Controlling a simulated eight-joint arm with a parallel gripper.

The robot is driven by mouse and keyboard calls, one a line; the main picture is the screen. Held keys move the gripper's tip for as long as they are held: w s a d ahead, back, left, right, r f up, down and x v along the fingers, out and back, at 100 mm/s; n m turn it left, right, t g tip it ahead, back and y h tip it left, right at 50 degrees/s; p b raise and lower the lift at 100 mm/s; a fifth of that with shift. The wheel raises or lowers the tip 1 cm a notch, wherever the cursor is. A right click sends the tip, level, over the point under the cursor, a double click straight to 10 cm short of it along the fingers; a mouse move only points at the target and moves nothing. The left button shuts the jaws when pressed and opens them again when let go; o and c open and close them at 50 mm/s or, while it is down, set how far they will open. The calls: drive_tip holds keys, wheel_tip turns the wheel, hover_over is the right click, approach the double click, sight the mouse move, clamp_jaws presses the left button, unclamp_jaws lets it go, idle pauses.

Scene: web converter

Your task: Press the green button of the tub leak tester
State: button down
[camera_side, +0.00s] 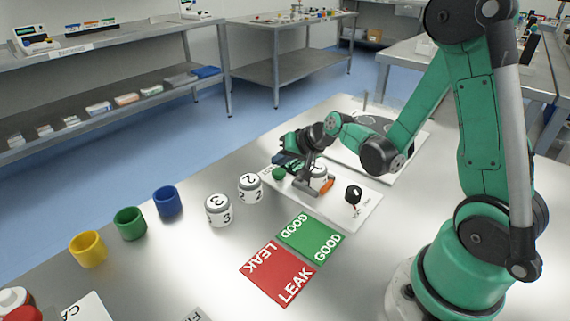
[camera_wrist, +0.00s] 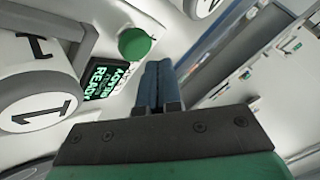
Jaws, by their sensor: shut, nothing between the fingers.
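The tub leak tester (camera_side: 364,211) is a white plate on the table. Its round green button (camera_side: 278,173) sits at the plate's left end, and the button also shows in the wrist view (camera_wrist: 135,43). My gripper (camera_side: 283,160) is just above and behind the button in the side view. In the wrist view my gripper's blue fingers (camera_wrist: 158,72) are shut and empty, their tips just below and right of the button. Contact is not visible. A dark display (camera_wrist: 101,80) with green text including "READY" lies near the button. Tub 1 (camera_wrist: 38,101) sits in the tester.
A grey arm with an orange tip (camera_side: 327,184) and a black knob (camera_side: 353,195) stand on the tester. Tub 2 (camera_side: 250,188) and tub 3 (camera_side: 218,210) stand left. The green GOOD mat (camera_side: 310,238) and red LEAK mat (camera_side: 277,273) lie in front.

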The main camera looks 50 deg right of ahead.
sight(282, 173)
drive_tip(key=shift+f, duration=0.2)
idle(0.3)
drive_tip(key=shift+f, duration=0.25)
drive_tip(key=shift+r, duration=0.15)
idle(0.3)
drive_tip(key=shift+r, duration=0.3)
drive_tip(key=shift+r, duration=2.5)
